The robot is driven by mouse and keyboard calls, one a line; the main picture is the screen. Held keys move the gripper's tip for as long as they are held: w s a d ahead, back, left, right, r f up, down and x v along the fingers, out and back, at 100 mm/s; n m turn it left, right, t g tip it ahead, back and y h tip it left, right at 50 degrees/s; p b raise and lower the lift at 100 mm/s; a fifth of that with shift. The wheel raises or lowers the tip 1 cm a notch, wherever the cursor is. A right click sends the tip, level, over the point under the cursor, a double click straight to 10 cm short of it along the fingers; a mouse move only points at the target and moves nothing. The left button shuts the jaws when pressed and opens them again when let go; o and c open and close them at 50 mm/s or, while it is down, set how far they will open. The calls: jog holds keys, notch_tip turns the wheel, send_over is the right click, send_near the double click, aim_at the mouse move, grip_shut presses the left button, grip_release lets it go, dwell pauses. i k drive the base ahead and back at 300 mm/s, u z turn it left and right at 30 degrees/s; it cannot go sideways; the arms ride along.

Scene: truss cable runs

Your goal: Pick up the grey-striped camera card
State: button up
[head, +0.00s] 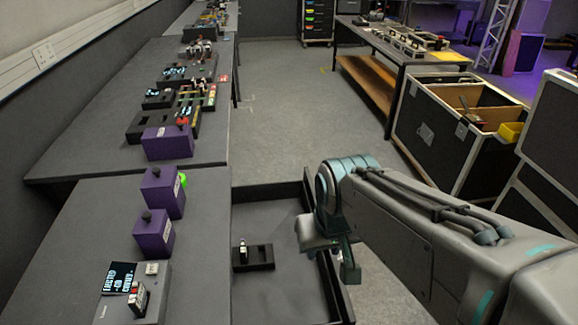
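A small dark card with a pale edge (242,248) stands upright in a black slotted holder (262,261), inside an open, dark, shallow tray or drawer (285,285). Another small card, dark with white and red marks (138,296), stands in a grey device (154,300) on the near bench at the lower left. Grey stripes cannot be made out clearly on either card. My gripper (336,260) hangs over the right side of the drawer, to the right of the holder and apart from it. Nothing shows in it. Its fingers are partly hidden and small.
Purple boxes with black knobs (154,234) stand along the bench, with a lit screen (118,278) in front. The drawer's right wall (330,284) is close to my gripper. Open floor (290,110) lies beyond, with a black flight case (440,135) at right.

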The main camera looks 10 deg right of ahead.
aim_at(139, 296)
jog(key=u, duration=2.3)
jog(key=k, duration=1.6)
jog(key=z, duration=1.45)
jog(key=i, duration=1)
jog(key=u, duration=1.5)
